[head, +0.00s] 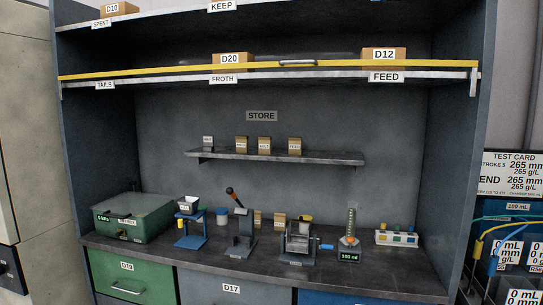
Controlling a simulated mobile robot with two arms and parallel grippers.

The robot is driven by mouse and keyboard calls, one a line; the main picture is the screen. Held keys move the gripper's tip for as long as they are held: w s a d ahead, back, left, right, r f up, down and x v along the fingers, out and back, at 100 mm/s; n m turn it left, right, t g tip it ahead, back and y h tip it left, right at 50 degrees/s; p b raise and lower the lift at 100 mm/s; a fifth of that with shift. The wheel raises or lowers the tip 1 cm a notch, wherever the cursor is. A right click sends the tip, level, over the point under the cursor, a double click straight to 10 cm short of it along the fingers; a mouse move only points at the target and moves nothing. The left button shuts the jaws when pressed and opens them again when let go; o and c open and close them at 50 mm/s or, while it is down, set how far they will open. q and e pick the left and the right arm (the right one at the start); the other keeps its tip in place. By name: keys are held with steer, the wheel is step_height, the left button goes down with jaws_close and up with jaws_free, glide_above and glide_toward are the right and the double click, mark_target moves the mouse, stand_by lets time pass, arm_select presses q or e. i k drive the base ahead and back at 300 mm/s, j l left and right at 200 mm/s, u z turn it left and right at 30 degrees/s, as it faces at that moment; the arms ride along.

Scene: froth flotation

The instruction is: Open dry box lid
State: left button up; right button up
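A green box (133,218) stands at the left end of the dark counter, and I take it for the dry box. Its flat green lid (135,203) appears shut. A small "0 kPa" label and another label too small to read are on its front side, with a small dark fitting low on the front. Neither of my grippers shows in the head view.
Right of the box are a blue stand (191,230), a lever device (241,235), a metal-framed unit (298,243), a "100 ml" device (348,247) and a white rack (397,238). A STORE shelf (330,158) hangs above. Drawers (131,277) lie below.

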mark_target(105, 214)
steer(key=i+j, duration=0.15)
steer(key=i, duration=0.2)
steer(key=i+j+u, duration=0.1)
steer(key=i, duration=0.3)
steer(key=i+j, duration=0.2)
steer(key=i, duration=0.15)
